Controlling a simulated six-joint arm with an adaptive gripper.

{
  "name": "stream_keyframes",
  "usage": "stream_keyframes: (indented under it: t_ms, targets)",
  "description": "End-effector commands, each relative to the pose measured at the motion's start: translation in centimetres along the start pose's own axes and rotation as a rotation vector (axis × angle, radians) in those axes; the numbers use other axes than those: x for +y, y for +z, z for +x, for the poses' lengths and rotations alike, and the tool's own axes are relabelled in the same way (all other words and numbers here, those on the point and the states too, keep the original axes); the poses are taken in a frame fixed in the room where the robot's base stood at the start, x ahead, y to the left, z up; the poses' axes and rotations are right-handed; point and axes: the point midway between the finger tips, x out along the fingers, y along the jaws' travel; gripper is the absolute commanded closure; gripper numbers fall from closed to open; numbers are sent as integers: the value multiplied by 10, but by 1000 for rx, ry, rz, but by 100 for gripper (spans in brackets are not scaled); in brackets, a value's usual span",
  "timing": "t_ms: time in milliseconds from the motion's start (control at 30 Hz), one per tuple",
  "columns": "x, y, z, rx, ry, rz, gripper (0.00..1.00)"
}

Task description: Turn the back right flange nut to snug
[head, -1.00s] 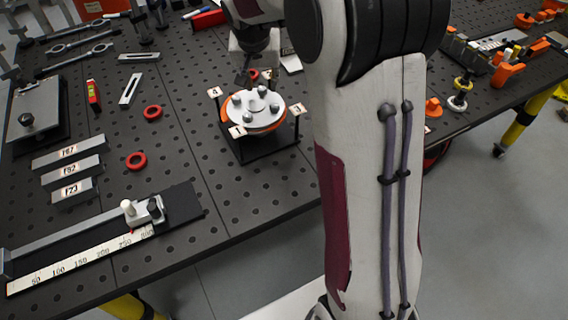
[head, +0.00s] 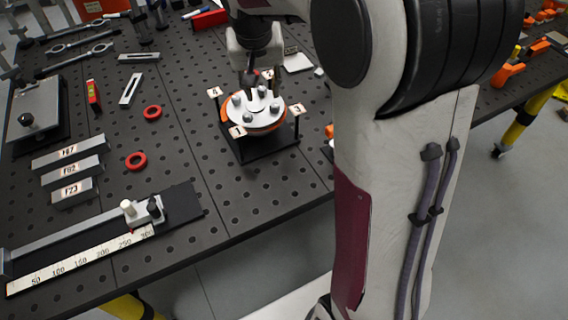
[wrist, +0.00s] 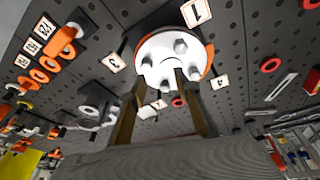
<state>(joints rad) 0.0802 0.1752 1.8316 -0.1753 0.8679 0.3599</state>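A round pale metal flange (head: 258,104) with an orange rim sits on a black square base with numbered tags at its corners. Several hex nuts stand on it, one at the left (head: 237,100), one at the front (head: 248,117), one at the right (head: 274,107) and one at the back (head: 262,91). My gripper (head: 253,88) points down at the back of the flange. In the wrist view my gripper (wrist: 160,84) is open, its two fingers apart, with a nut (wrist: 166,87) seen between them. I cannot tell whether the fingers touch it.
Two red rings (head: 153,112) lie on the perforated black table left of the flange. Labelled grey blocks (head: 68,170) and a ruler slide fixture (head: 130,235) are further left and in front. My arm hides the table to the right.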

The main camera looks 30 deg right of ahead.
Motion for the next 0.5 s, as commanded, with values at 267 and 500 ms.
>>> stream_keyframes:
  t_ms: [267,500]
  targets:
    - [2,34,-10,-25,-15,-63,68]
    - [4,58,-21,-34,-30,-107,68]
